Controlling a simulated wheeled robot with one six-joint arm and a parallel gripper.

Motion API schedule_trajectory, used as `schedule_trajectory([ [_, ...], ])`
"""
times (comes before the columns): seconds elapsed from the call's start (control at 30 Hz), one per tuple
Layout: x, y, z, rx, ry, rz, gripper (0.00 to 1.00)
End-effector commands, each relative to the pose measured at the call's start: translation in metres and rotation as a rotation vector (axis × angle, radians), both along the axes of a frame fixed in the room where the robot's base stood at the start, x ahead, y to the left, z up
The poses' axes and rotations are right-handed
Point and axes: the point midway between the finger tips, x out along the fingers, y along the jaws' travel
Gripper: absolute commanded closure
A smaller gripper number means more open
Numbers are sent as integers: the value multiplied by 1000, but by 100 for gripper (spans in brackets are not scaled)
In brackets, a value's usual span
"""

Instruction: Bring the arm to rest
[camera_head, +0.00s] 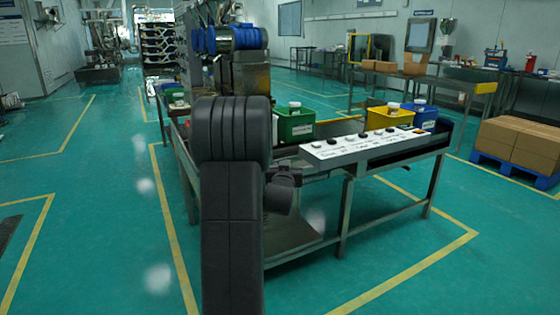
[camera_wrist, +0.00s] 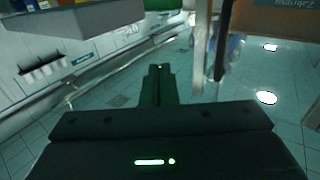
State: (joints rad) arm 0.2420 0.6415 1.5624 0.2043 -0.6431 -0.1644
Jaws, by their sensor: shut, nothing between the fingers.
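My arm rises in the middle of the head view, a thick dark column bent at the top. A smaller dark part of it shows beside the column, in front of the table; the fingers cannot be made out there. In the wrist view my gripper (camera_wrist: 160,69) is shut and empty, its narrow fingers together beyond the wide dark body with a green light. Nothing touches the fingertips in that view. The steel table (camera_head: 345,185) stands behind and to the right of the arm in the head view.
On the table are a green bin (camera_head: 295,128), a yellow bin (camera_head: 388,121), a blue bin (camera_head: 421,117) and a white labelled panel (camera_head: 350,146). A blue-topped machine (camera_head: 235,40) stands behind the arm. Cartons (camera_head: 520,143) sit at right. Green floor at left is clear.

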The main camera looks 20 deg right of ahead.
Motion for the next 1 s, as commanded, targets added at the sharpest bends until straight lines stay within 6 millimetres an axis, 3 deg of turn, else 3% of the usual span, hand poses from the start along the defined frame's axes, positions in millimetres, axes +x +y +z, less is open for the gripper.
schedule_trajectory([
  [0.2, -14, -3, 0, 0, 0, -1, 100],
  [0.57, -13, -3, 0, 1, 0, 0, 100],
  [0.77, 5, 2, -1, 1, -1, 2, 100],
  [1.0, 47, 11, -1, 2, -2, 2, 100],
])
